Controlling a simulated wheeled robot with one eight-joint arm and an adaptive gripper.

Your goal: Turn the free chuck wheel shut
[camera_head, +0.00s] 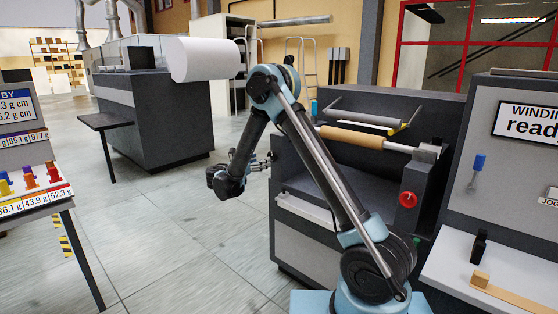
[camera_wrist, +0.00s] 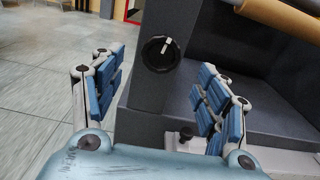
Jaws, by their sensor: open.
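A round black wheel (camera_wrist: 160,53) with a white mark sits on the face of a dark grey post (camera_wrist: 147,97) in the wrist view. The white mark points up and slightly right. My gripper (camera_wrist: 160,88) is open and empty, its blue-padded fingers spread to either side. The wheel shows in the gap between them, beyond the fingertips, and nothing grips it. In the head view my gripper (camera_head: 262,161) is at the left end of the dark machine (camera_head: 300,232). The black wheel cannot be made out there.
A tan core (camera_head: 352,138) lies across the machine below a grey roller (camera_head: 362,118). A red knob (camera_head: 408,199) is on the machine's right end. A sample stand (camera_head: 42,197) is at the left. Open tiled floor (camera_head: 170,230) lies between.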

